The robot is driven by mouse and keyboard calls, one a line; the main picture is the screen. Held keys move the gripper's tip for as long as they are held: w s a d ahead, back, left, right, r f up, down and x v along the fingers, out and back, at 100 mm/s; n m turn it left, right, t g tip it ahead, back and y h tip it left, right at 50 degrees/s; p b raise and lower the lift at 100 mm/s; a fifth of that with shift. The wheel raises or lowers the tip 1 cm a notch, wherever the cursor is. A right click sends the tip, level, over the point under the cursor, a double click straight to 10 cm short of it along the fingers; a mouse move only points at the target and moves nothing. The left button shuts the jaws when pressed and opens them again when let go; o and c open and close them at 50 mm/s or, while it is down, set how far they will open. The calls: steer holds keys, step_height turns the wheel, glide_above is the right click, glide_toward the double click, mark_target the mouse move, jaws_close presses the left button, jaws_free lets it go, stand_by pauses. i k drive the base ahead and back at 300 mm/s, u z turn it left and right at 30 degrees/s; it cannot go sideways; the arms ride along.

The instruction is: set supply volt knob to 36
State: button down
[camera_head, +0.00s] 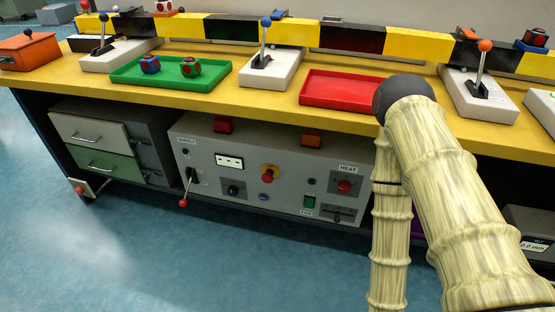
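A grey control panel (215,150) stands under the yellow bench. A small black knob (232,189) sits on it, below a white display (229,161). The panel's small lettering is too blurred to read, so I cannot tell for sure which control is the supply volt knob or what value it shows. My beige jointed arm reaches over the right side of the panel and bench. My gripper is not in view.
The panel also bears a red-tipped lever (184,203), a red button on yellow (267,177) and a red HEAT knob (344,186). Drawers (90,131) stand at left. Green (128,76) and red (325,88) trays and several levers occupy the bench. The blue floor in front is clear.

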mark_target(232, 191)
steer(key=k, duration=0.5)
steer(key=u, duration=2.05)
steer(key=i, duration=1.5)
steer(key=z, duration=2.55)
